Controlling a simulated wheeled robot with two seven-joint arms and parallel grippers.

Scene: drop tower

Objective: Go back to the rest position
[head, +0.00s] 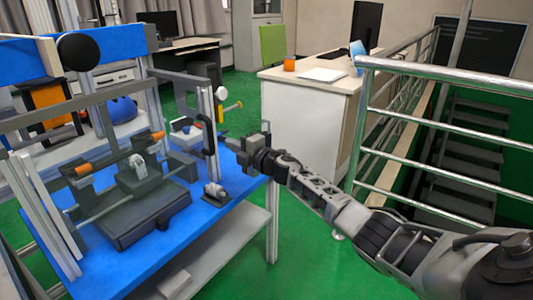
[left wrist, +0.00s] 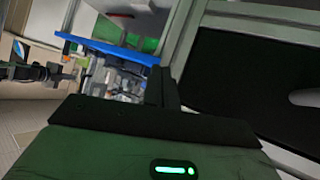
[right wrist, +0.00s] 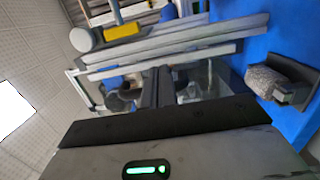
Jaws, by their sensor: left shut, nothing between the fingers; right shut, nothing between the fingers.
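My right arm reaches in from the right in the head view, and its gripper (head: 232,146) is over the right edge of the blue-topped bench (head: 215,222). The fingers show close together and empty in the right wrist view (right wrist: 157,86). A small grey metal part (head: 215,191) lies on the bench below and left of this gripper. My left gripper is outside the head view. In the left wrist view its fingers (left wrist: 162,86) are together with nothing between them, and the blue bench edge (left wrist: 110,47) shows beyond.
A drop-tower frame with a dark base (head: 145,215) and upright rails stands on the bench. A metal railing (head: 450,75) guards a stairwell at the right. A white cabinet (head: 305,110) stands behind. Green floor (head: 310,250) is open below my right arm.

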